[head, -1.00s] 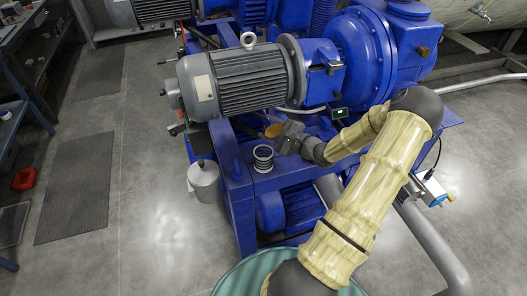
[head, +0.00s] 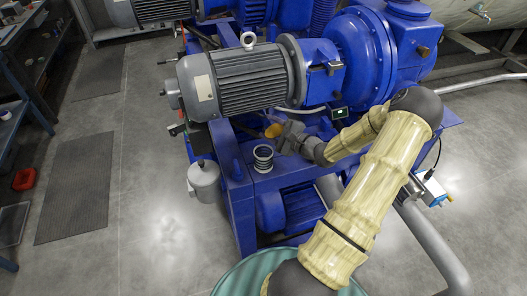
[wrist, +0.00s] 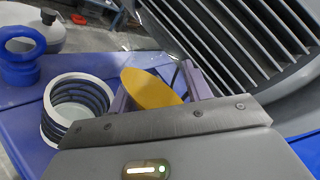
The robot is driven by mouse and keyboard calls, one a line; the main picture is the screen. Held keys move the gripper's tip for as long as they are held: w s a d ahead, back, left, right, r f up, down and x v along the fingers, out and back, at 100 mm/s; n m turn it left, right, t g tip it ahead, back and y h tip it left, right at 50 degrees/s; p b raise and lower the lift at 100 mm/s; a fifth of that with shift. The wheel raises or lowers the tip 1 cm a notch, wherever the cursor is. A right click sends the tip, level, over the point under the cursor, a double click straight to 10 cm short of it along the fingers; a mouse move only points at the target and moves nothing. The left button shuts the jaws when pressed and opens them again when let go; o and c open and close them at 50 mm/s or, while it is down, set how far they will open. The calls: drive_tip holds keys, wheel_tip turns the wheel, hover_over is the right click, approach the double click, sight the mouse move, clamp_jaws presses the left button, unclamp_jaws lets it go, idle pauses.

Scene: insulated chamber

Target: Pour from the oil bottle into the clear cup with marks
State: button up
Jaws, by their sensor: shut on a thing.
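The clear cup with marks (head: 263,158) stands upright on the blue machine base, with a pale rim and dark rings around its wall. It also shows at the left of the wrist view (wrist: 77,112). My gripper (head: 284,131) is shut on the oil bottle (head: 273,131), of which a yellow-orange part shows. In the wrist view, the bottle (wrist: 152,88) sits between the two fingers of my gripper (wrist: 157,86), just right of the cup and apart from it. The bottle's lower part is hidden behind the gripper body. I cannot see any oil stream.
A large grey finned motor (head: 243,82) hangs close above and behind the gripper. A blue lifting ring (wrist: 20,50) and a grey canister (head: 204,180) are left of the cup. The blue base top (head: 275,181) in front of the cup is clear.

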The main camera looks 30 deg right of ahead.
drive_tip(key=shift+w+d+f+n, duration=0.1)
drive_tip(key=shift+d+f+n, duration=0.15)
drive_tip(key=shift+n, duration=0.65)
idle(1.9)
drive_tip(key=shift+d+r+n, duration=0.15)
drive_tip(key=shift+r+n, duration=0.35)
drive_tip(key=shift+n, duration=0.4)
idle(1.5)
drive_tip(key=shift+w+d+f+n+h, duration=0.1)
drive_tip(key=shift+d+f+n+h, duration=0.05)
drive_tip(key=shift+f+n, duration=0.3)
drive_tip(key=shift+d+f+n+h, duration=0.15)
drive_tip(key=shift+f+n, duration=0.1)
drive_tip(key=shift+f, duration=0.25)
idle(1.3)
drive_tip(key=shift+a+r+n, duration=0.1)
drive_tip(key=shift+r+n, duration=0.05)
drive_tip(key=shift+n, duration=0.15)
idle(0.4)
